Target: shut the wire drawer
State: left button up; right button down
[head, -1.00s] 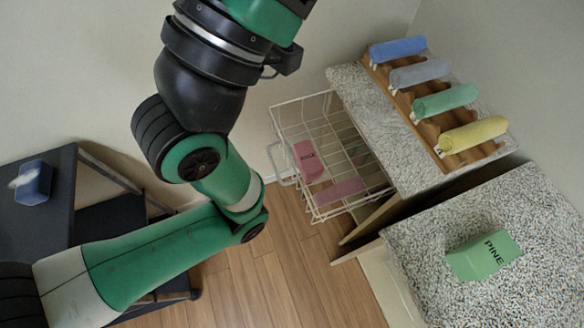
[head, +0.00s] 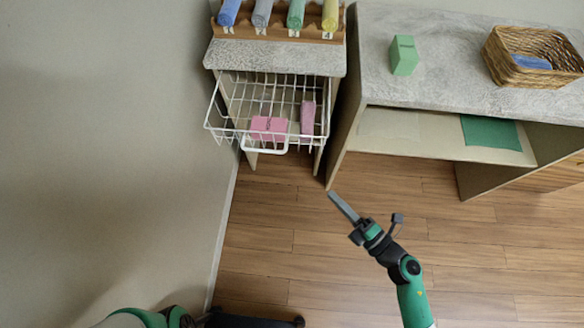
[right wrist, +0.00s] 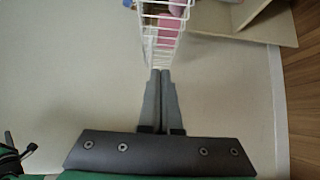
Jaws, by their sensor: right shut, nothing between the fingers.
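The white wire drawer (head: 228,130) is pulled out from under a stone-topped cabinet in the head view. It holds pink items, and its front handle (head: 264,150) faces the open floor. My right gripper (head: 333,196) is below and to the right of the drawer in the head view, apart from it. Its fingers are shut and empty. In the right wrist view the shut fingers (right wrist: 160,75) point toward the wire drawer (right wrist: 160,45) ahead. My left gripper does not show; a green arm part of mine is at the lower left of the head view.
A wooden rack (head: 270,32) with several rolled towels stands on the cabinet top (head: 275,58). To the right, a stone counter (head: 440,80) bears a green box (head: 403,55) and a wicker basket (head: 500,70). The wooden floor (head: 290,220) in front is clear.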

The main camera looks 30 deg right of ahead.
jog(key=d, duration=0.3)
jog(key=b, duration=0.2)
send_near(309, 146)
jog(key=w+a, duration=0.2)
jog(key=a, duration=0.2)
jog(key=shift+h, duration=0.3)
jog(key=w+d, duration=0.1)
jog(key=w, duration=0.1)
jog(key=w+d, duration=0.1)
jog(key=shift+w+d+b, duration=0.25)
jog(key=shift+w+b, duration=0.05)
jog(key=shift+w, duration=0.1)
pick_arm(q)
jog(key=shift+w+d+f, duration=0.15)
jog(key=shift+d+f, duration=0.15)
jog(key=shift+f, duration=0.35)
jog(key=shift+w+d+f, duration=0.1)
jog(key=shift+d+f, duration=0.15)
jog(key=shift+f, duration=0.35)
